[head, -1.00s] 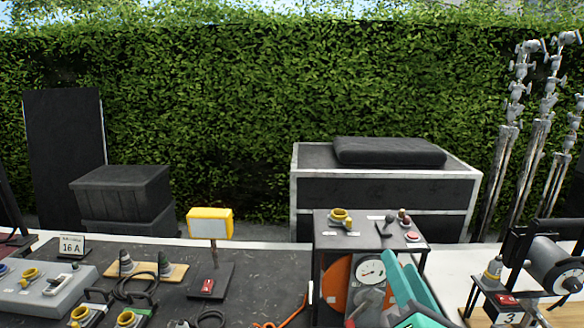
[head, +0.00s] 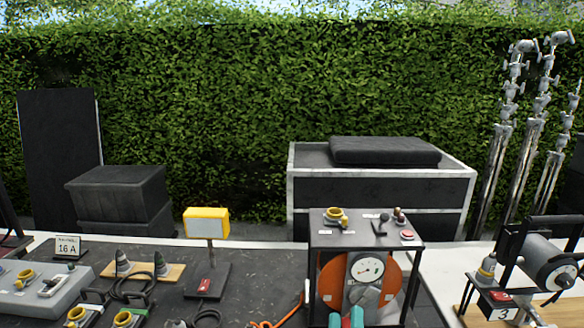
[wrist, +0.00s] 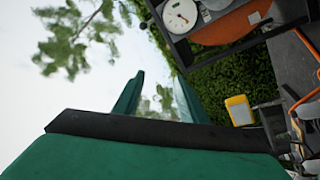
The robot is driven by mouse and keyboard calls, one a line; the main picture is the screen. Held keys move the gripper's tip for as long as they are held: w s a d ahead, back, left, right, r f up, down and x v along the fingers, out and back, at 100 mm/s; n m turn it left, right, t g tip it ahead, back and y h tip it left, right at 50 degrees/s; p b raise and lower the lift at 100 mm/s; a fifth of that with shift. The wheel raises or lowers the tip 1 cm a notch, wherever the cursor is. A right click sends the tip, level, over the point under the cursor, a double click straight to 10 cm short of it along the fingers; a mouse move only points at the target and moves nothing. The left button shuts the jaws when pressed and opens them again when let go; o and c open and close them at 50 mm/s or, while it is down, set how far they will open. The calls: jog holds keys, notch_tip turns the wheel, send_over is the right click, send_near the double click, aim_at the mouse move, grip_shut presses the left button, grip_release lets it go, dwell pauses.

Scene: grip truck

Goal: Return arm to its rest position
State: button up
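The wide green and black gripper body fills the bottom of that view. Most of my arm is hidden below the head frame.
A black stand (head: 323,245) with a gauge (head: 368,268) and orange disc stands close behind my gripper. A yellow lamp (head: 206,222), cones and connectors are to the left. A hedge closes the back.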

jog(key=s+a+f+m+g, duration=0.2)
jog(key=s+a+f+m, duration=0.25)
jog(key=s+f, duration=0.4)
jog(key=s+a+f+m+g, duration=0.25)
jog(key=s+a+f, duration=0.25)
jog(key=f, duration=0.6)
jog(key=s+f+y, duration=0.2)
jog(key=s+f, duration=0.1)
jog(key=s, duration=0.6)
jog(key=s+f+g+y, duration=0.1)
jog(key=s+f, duration=0.3)
jog(key=s, duration=0.5)
jog(key=shift+s+a+m+y, duration=0.25)
jog(key=shift+s+m+y, duration=0.1)
jog(key=shift+m+y, duration=0.05)
jog(key=shift+a, duration=0.15)
jog(key=shift+w, duration=0.2)
jog(key=shift+s, duration=0.1)
